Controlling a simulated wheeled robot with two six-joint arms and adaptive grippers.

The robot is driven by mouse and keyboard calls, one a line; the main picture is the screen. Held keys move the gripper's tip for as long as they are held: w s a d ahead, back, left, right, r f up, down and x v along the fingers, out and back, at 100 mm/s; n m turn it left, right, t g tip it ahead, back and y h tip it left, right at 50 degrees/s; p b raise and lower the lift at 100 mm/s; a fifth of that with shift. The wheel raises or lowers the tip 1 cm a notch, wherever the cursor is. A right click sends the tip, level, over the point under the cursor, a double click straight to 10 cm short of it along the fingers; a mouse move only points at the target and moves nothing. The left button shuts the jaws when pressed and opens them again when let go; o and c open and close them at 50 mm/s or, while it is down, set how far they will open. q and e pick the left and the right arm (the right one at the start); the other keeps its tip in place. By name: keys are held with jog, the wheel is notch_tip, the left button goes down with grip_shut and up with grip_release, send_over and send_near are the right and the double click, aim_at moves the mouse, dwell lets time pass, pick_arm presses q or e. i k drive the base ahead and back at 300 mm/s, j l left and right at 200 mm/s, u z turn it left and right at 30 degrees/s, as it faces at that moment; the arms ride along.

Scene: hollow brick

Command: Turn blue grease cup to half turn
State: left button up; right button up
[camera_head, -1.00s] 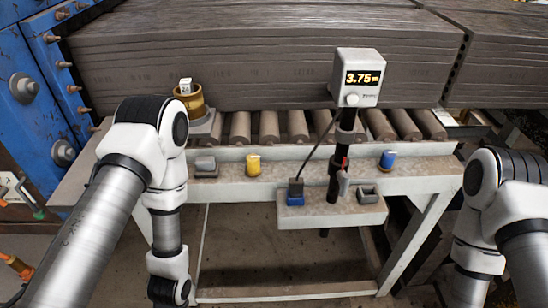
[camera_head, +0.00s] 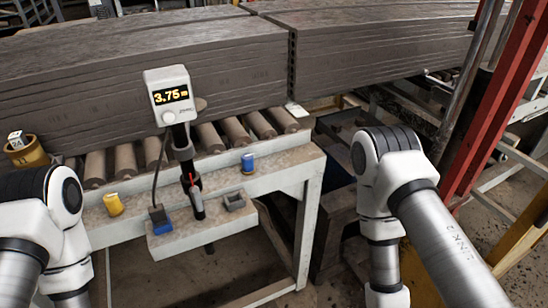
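The blue grease cup (camera_head: 248,163) stands upright on the pale ledge of the roller table, right of the display post. It has a light-coloured top. A yellow cup (camera_head: 113,204) stands on the same ledge farther left. My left arm is at the lower left and my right arm is at the lower right, to the right of the table. Both grippers are below the picture's bottom edge, so their fingers are hidden. Neither visible arm part touches the blue cup.
A display box (camera_head: 171,95) reading 3.75 stands on a black post on a lower shelf (camera_head: 208,231). A small grey holder (camera_head: 234,202) and a blue-based block (camera_head: 160,220) sit there. A red post (camera_head: 497,110) rises at right.

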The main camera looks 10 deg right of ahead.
aim_at(247, 159)
jog(key=l, duration=1.35)
jog(key=k+z, duration=0.05)
